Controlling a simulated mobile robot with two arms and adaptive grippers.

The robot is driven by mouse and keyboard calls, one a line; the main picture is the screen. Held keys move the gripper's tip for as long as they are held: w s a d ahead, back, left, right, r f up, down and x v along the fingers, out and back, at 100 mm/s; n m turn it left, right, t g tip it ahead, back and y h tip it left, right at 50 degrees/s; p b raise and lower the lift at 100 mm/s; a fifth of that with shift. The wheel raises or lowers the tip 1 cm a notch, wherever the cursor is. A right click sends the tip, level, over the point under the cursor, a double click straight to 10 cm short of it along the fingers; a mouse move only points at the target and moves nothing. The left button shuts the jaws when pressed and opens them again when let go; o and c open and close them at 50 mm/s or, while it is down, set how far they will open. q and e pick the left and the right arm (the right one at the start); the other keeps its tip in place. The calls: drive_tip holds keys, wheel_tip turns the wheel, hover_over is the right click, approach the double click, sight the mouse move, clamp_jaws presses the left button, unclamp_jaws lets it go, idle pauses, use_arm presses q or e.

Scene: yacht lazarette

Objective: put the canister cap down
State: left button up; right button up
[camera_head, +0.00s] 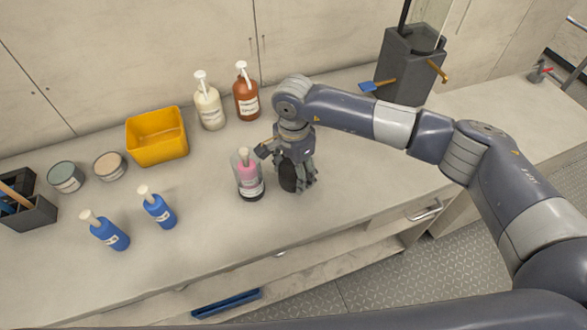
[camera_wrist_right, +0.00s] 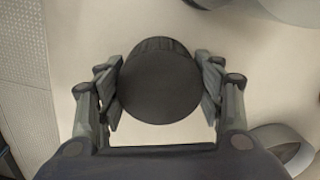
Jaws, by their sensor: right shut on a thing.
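The canister cap (camera_head: 288,178) is a dark, round piece. My right gripper (camera_head: 298,180) is shut on it, pointing down over the counter (camera_head: 215,250). In the right wrist view the cap's round face (camera_wrist_right: 160,88) fills the space between the two fingers of the right gripper (camera_wrist_right: 160,90). I cannot tell whether the cap touches the counter. My left gripper is not in view.
Two blue bottles (camera_head: 108,232) (camera_head: 159,211), a yellow bin (camera_head: 157,137), two tins (camera_head: 65,177) (camera_head: 109,166), a cream bottle (camera_head: 209,108) and an orange bottle (camera_head: 246,98) stand to the left. A dark grey holder (camera_head: 405,70) stands behind right. The counter front is clear.

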drive_tip(key=shift+f, duration=0.5)
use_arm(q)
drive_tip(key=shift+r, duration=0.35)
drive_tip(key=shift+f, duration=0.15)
use_arm(e)
drive_tip(key=shift+f, duration=0.1)
drive_tip(key=shift+f+b, duration=0.4)
drive_tip(key=shift+b, duration=0.25)
drive_tip(key=o, duration=1.4)
drive_tip(key=shift+r, duration=0.1)
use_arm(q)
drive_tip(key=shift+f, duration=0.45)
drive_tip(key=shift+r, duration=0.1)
